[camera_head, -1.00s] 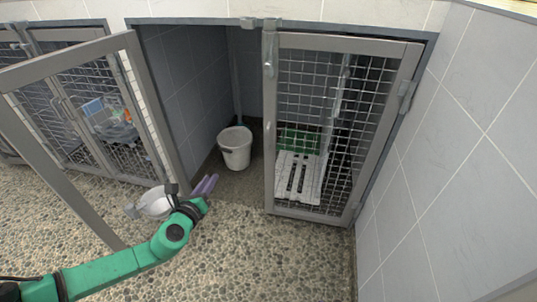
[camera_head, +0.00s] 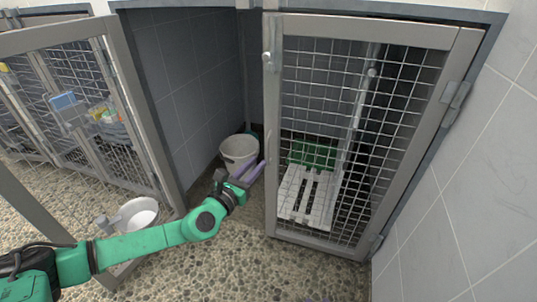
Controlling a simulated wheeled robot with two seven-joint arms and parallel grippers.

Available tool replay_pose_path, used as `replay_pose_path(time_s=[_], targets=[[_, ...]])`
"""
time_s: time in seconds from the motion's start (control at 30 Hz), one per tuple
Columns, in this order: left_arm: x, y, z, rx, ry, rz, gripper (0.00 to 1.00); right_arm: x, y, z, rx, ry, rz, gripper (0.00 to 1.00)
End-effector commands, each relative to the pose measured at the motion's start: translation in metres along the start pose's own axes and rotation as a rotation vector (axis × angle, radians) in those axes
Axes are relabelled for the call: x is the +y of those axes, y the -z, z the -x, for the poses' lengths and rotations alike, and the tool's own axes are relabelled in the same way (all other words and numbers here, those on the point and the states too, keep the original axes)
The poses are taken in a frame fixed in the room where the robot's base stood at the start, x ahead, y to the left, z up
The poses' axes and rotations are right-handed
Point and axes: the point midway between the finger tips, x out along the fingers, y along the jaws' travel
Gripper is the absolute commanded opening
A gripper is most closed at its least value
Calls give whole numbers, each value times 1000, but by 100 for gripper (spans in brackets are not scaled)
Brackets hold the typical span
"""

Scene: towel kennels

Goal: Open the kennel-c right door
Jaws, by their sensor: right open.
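The right door (camera_head: 455,95) of the kennel in front of me is a grey-framed wire-mesh door. It stands shut across the right half of the opening, with hinges on its right side. A latch fitting (camera_head: 268,62) sits high on its left edge. My left gripper (camera_head: 252,171), with purple fingers, is low in front of the open left half, just left of the door's free edge and apart from it. Its fingers look parted and empty. My right gripper is not in view.
The kennel's left door (camera_head: 125,95) stands swung out to the left. A white bucket (camera_head: 238,150) is inside, behind my gripper. A white slatted board (camera_head: 300,195) and green crate (camera_head: 313,154) lie behind the mesh. A tiled wall (camera_head: 480,190) bounds the right.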

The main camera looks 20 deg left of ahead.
Motion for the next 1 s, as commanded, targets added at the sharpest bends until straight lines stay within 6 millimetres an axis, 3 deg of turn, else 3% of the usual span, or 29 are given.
replay_pose_path(time_s=[0.1,0.3,0.6,0.67,0.7,1.0], targets=[[-1,1,-32,-4,1,3,26,3,-8,-3,9,-1,-3,50],[0,1,-65,0,1,0,26,6,-14,-6,23,-4,-7,50],[0,0,-70,2,1,0,26,6,-14,-5,26,-3,-9,50],[0,0,-70,2,1,0,3,6,-14,-5,26,-3,-9,50],[0,0,-70,2,1,0,0,6,-14,-5,26,-3,-9,50],[0,0,-69,2,1,1,0,6,-14,-6,25,-4,-9,50]])
